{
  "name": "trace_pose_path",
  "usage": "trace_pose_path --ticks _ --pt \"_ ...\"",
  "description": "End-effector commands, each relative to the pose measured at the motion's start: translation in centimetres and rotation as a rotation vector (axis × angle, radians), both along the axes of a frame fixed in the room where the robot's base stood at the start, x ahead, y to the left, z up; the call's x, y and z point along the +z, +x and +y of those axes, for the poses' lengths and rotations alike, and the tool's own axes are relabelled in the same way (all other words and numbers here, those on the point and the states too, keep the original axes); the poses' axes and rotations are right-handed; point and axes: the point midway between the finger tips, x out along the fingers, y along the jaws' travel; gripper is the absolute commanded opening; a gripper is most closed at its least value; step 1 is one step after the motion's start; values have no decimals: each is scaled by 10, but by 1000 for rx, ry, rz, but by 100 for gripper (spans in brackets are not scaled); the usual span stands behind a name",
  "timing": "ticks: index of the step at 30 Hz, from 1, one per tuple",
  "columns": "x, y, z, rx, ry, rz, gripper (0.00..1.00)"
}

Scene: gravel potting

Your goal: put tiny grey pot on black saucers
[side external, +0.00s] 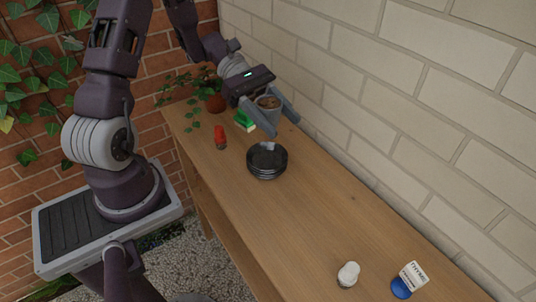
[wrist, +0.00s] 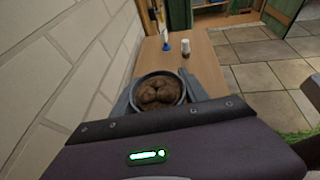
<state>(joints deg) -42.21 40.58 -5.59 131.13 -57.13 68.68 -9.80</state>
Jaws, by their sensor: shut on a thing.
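My gripper (side external: 271,118) is shut on the tiny grey pot (side external: 267,111), which holds brown contents. The pot is held upright or nearly so, above the bench. In the wrist view the grey pot (wrist: 160,76) sits between the two fingers, and its rim and lumpy brown fill face the camera. The black saucers (side external: 267,160) are stacked on the bench, just in front of the gripper in the side view. A small pale patch shows on the top saucer. The saucers are hidden in the wrist view.
A red-topped bottle (side external: 220,136), a green block (side external: 244,121) and a potted plant (side external: 215,102) stand at the bench's far end. A white-topped shaker (side external: 348,273) and a thyme label with blue base (side external: 402,287) stand near. A brick wall borders the bench. The middle bench is clear.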

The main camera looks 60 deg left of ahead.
Motion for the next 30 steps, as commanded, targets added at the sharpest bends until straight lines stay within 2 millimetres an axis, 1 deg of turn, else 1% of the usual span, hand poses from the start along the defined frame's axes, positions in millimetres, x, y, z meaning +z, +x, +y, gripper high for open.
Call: trace_pose_path --ticks 2,6,8,12,15,26,27,30 --pt "-12 -3 4 1 -4 4 8" --pt "-44 -4 4 0 -5 5 8" --pt "-53 -4 4 -1 -5 3 8" --pt "-83 -3 4 0 -5 4 8" --pt "-97 -3 4 0 -3 2 8" --pt "-102 -3 4 0 -1 -1 8" --pt "-102 -3 4 0 -1 -1 56" --pt "-102 -3 4 0 -1 -1 74"
